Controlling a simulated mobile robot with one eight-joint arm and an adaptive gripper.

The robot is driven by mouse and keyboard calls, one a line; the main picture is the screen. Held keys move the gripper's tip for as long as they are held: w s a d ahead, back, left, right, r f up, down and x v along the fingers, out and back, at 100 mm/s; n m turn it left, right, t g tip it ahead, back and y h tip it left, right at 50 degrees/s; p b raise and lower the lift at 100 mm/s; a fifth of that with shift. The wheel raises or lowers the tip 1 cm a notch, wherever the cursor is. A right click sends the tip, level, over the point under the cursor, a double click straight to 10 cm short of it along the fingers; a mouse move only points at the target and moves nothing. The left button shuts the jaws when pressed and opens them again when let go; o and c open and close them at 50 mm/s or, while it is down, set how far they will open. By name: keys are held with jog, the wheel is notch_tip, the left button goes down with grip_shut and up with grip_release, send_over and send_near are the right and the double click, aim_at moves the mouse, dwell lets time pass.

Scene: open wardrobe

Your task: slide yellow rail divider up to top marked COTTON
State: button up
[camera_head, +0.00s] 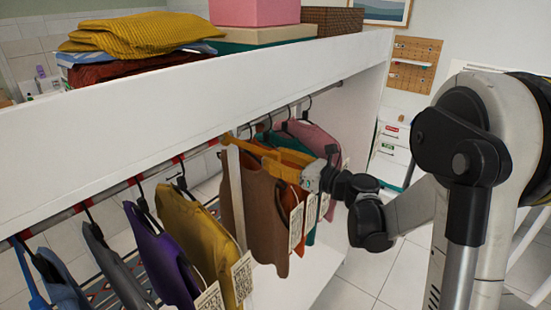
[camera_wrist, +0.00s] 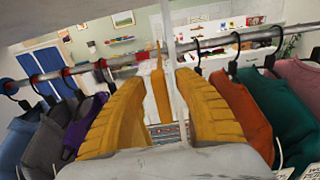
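A narrow yellow upright piece, which looks like the rail divider (camera_wrist: 158,95), shows in the wrist view between my fingers, just left of a pale post. In the head view a small yellow part of it seems to show at the rail (camera_head: 228,138). My gripper (camera_head: 258,152) has yellow fingers and reaches in from the right among the garments. In the wrist view its fingers (camera_wrist: 152,90) stand apart with a gap around the divider and post. I see no contact on the divider. No COTTON mark is readable.
The rail (camera_wrist: 80,68) has red bands. Blue, grey, purple and mustard garments (camera_head: 195,235) hang left of the pale post (camera_head: 234,195). Brown (camera_head: 265,215), orange, teal and pink ones hang close on the right. The white wardrobe top (camera_head: 130,105) overhangs the rail.

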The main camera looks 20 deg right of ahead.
grip_shut()
jog(key=s+a+b, duration=0.1)
jog(key=s+a, duration=0.8)
jog(key=a, duration=0.4)
jog(key=shift+s+a+b, duration=0.15)
jog(key=shift+s+b, duration=0.2)
jog(key=shift+b, duration=0.05)
grip_release()
